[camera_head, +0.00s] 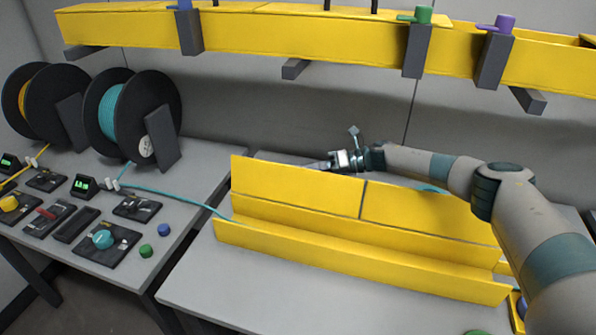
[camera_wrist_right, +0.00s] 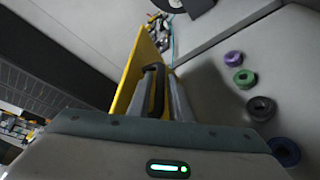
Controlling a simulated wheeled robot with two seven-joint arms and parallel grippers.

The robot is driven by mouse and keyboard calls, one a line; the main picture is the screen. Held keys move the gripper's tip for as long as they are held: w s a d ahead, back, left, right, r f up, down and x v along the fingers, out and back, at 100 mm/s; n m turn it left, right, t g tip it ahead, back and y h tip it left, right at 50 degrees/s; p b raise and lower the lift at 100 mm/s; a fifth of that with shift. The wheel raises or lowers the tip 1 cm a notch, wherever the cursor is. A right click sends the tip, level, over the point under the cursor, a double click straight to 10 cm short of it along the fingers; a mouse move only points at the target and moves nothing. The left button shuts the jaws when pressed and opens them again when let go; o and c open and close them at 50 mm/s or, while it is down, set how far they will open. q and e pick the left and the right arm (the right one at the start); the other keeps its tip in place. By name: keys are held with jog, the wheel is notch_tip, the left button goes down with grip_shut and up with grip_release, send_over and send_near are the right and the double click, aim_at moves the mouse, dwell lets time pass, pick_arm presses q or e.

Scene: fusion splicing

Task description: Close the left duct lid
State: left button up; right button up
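The yellow duct (camera_head: 350,262) lies on the right table. Its left lid (camera_head: 295,187) and right lid (camera_head: 430,212) both stand upright along the back edge, with a narrow gap between them. My right gripper (camera_head: 328,164) is behind the lids, near the top edge of the left lid; the lid hides part of it. In the right wrist view, my right fingers (camera_wrist_right: 165,95) lie beside a yellow panel (camera_wrist_right: 133,75) with a black part between them. I cannot tell whether they touch it or are closed. My left gripper is not in view.
A teal cable (camera_head: 170,192) runs from a spool (camera_head: 112,110) into the duct's left end. Splicing tools (camera_head: 105,240) cover the left table. A yellow overhead duct (camera_head: 300,35) spans the back. Several colored rings (camera_wrist_right: 244,77) lie behind the duct.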

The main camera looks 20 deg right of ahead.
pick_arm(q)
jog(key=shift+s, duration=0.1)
pick_arm(e)
grip_shut()
